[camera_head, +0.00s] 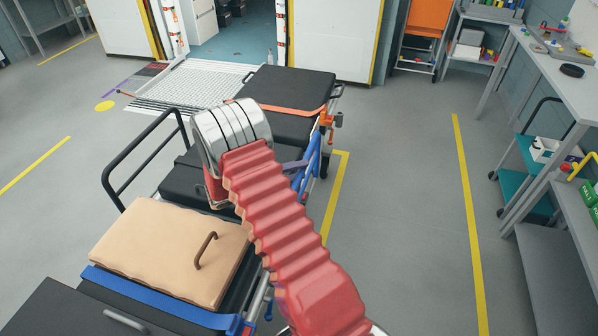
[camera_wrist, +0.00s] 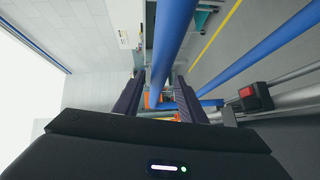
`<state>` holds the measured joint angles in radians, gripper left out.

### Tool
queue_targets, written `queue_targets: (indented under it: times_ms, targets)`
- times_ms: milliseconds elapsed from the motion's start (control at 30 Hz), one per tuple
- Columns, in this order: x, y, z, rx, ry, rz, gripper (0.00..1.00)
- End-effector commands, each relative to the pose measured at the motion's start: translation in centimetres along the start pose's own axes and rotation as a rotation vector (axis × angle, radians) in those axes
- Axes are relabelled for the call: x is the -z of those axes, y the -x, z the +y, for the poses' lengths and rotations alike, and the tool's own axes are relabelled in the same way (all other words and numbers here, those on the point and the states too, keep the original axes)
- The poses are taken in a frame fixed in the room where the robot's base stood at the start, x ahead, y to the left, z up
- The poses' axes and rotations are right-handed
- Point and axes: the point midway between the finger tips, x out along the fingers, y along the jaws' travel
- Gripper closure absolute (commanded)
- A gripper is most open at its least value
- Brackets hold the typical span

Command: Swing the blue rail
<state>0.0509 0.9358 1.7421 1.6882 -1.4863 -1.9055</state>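The blue rail (camera_head: 308,167) is on the right side of a wheeled stretcher (camera_head: 290,90), partly covered by my arm's red sleeve. My gripper (camera_wrist: 160,78) has its two dark fingers spread apart in the wrist view. A blue tube of the rail (camera_wrist: 172,45) runs down the picture between the fingertips, with space on both sides. Whether it lies within the grip or beyond the tips I cannot tell. Another blue bar (camera_wrist: 265,48) slants to the right of the fingers. In the head view my gripper is mostly hidden behind the arm, close to the rail.
The stretcher carries black pads, orange and blue straps, and a tan cushion (camera_head: 165,250) with a handle. A black side frame (camera_head: 140,155) stands on its left. A red button (camera_wrist: 248,92) shows beside the bars. Floor is clear to the right, up to benches (camera_head: 560,70).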

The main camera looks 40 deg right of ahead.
Motion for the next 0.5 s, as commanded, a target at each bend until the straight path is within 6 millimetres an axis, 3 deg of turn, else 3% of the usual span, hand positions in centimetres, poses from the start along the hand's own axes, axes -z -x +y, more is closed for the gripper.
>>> queue_targets:
  times_ms: [500]
  targets:
    - [0.1,8.8,-0.1,0.001,0.0,0.005,0.63]
